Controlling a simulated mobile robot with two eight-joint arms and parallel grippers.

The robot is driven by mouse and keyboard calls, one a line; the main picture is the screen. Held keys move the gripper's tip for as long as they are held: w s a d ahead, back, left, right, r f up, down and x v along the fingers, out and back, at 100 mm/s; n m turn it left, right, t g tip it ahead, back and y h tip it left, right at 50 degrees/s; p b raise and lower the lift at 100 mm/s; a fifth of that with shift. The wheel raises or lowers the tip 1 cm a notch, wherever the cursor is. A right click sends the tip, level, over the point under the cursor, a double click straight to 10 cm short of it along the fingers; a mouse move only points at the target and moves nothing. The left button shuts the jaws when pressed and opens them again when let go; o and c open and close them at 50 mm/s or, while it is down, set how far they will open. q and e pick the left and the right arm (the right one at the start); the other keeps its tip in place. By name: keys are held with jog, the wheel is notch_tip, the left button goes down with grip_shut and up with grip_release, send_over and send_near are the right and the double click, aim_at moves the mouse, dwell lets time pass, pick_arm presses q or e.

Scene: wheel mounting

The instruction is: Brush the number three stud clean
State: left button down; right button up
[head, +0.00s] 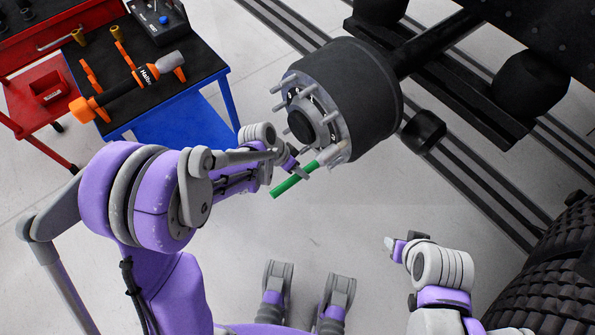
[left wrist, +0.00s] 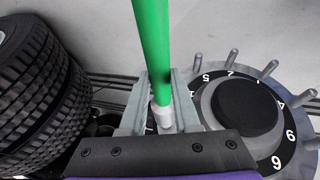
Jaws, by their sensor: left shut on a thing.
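The wheel hub (head: 308,112) has a ring of studs around a dark centre. In the left wrist view its face (left wrist: 255,110) carries a dark ring with white numbers; I cannot make out a three. My left gripper (head: 301,163) is shut on a brush with a green handle (head: 290,182), at the lower edge of the hub. The brush's pale end (head: 331,154) is close to the lower right studs; I cannot tell whether it touches one. In the left wrist view the green handle (left wrist: 151,45) stands between the fingers. My right gripper (head: 394,245) is low on the right, its jaws unclear.
A table with a black top (head: 195,75) at upper left bears an orange and black tool (head: 140,82) and a grey box (head: 157,18). A red cart (head: 45,90) stands beside it. Tyres (head: 560,245) are at lower right. The floor below the hub is clear.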

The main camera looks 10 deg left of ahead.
aim_at(309, 165)
pick_arm(q)
jog(key=shift+w+d, duration=0.55)
jog(key=shift+w, duration=0.15)
jog(key=shift+w+d, duration=0.5)
jog(key=shift+w, duration=0.2)
jog(key=shift+s+a, duration=0.1)
jog(key=shift+s+a, duration=0.55)
jog(key=shift+s, duration=0.15)
jog(key=shift+s+a, duration=0.5)
jog(key=shift+s, duration=0.2)
jog(key=shift+w+d, duration=0.1)
jog(key=shift+w, duration=0.05)
jog(key=shift+w+d+b, duration=0.3)
jog(key=shift+w+d, duration=0.8)
jog(key=shift+w, duration=0.25)
jog(key=shift+a, duration=0.1)
jog(key=shift+s+a, duration=0.55)
jog(key=shift+s, duration=0.25)
jog(key=shift+s+a, duration=0.55)
jog(key=shift+s, duration=0.2)
jog(key=shift+w, duration=0.1)
